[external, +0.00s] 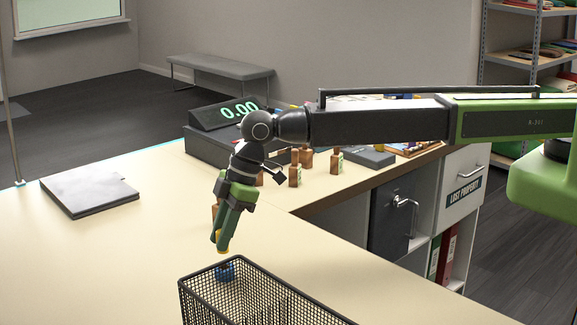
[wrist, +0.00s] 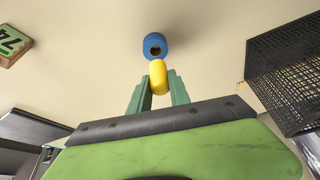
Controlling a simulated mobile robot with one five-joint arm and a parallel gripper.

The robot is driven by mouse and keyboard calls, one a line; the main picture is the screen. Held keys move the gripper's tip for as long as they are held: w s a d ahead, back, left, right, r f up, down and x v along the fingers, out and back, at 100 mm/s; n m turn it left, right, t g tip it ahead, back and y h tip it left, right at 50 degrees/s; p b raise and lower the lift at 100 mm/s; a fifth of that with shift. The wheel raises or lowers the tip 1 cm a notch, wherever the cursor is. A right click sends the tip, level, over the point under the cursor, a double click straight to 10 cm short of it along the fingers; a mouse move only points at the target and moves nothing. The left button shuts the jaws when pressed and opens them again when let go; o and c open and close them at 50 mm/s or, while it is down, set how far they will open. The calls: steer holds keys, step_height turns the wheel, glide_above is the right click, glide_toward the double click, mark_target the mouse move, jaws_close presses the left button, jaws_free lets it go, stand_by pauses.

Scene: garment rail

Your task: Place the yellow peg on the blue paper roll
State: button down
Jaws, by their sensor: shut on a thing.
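My gripper (wrist: 158,92) is shut on the yellow peg (wrist: 158,74), which sits between its green fingertips in the wrist view. In the external view my gripper (external: 222,246) points down, and a small yellow part of the peg (external: 223,251) shows at its tips. The blue paper roll (wrist: 155,44) rests on the counter, its dark core hole showing, just beyond the peg in the wrist view. In the external view the blue roll (external: 225,270) is below the peg, partly behind the basket's rim. I cannot tell whether peg and roll touch.
A black mesh basket (external: 262,285) stands close to the roll, and also shows at right in the wrist view (wrist: 288,70). A numbered wooden block (wrist: 12,45) is at upper left there. A grey folder (external: 90,190) lies left. Several brown bottles (external: 295,175) and a till display (external: 228,115) stand behind.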

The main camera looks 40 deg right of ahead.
step_height(320, 180, down, 4)
steer(key=b, duration=0.3)
steer(key=shift+f+b, duration=0.15)
steer(key=shift+b, duration=0.2)
steer(key=shift+r, duration=0.3)
steer(key=shift+f, duration=0.25)
steer(key=c, duration=1.2)
jaws_free()
steer(key=shift+r, duration=0.1)
steer(key=p+v, duration=1.1)
steer(key=v, duration=0.1)
steer(key=shift+r+p, duration=0.15)
steer(key=shift+p, duration=0.15)
